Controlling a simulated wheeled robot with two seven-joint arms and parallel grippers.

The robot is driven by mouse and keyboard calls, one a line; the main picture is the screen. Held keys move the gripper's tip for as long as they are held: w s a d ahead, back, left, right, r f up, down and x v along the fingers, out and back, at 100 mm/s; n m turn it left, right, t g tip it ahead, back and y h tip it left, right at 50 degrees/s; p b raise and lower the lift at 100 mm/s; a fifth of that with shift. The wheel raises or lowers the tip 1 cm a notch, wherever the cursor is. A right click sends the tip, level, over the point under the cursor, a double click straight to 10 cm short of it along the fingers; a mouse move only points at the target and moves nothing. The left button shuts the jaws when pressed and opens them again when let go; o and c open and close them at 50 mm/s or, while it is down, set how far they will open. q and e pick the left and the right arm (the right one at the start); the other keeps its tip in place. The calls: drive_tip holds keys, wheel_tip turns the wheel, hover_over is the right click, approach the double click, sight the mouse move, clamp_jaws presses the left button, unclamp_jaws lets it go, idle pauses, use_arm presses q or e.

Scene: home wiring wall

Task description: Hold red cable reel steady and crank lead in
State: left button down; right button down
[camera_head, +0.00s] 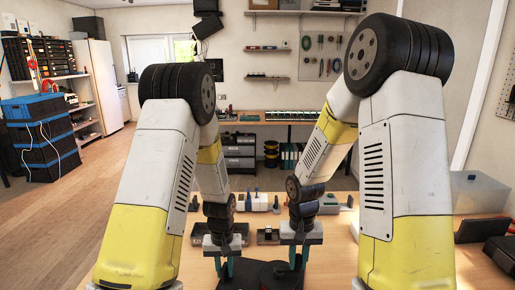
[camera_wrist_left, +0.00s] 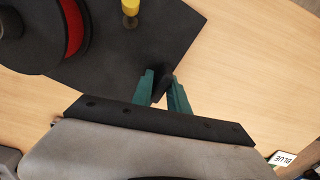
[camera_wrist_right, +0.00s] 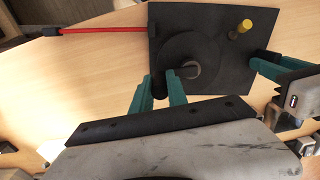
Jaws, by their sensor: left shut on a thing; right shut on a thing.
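The red cable reel (camera_wrist_right: 190,42) is a dark disc on a black base plate (camera_wrist_right: 166,22); red cable shows on its drum (camera_wrist_left: 73,30) in the left wrist view. A red lead (camera_wrist_right: 100,30) runs out left over the table. A yellow knob (camera_wrist_right: 245,26) stands on the plate. My left gripper (camera_wrist_left: 165,90) is shut on a black upright tab (camera_wrist_left: 163,75) at the plate's edge. My right gripper (camera_wrist_right: 165,85) is shut on a dark knob (camera_wrist_right: 158,84) by the reel's rim, mostly hidden between the fingers. In the head view the arms hide much of the reel.
The wooden table (camera_head: 335,240) has small tools and boxes (camera_head: 260,203) along its back. A clear bin (camera_head: 478,190) and a black case (camera_head: 500,250) stand at the right.

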drive_tip(key=shift+a, duration=0.2)
drive_tip(key=shift+s+a, duration=0.5)
drive_tip(key=shift+s, duration=0.15)
drive_tip(key=c, duration=1.1)
unclamp_jaws()
wheel_tip(320, 180, up, 12)
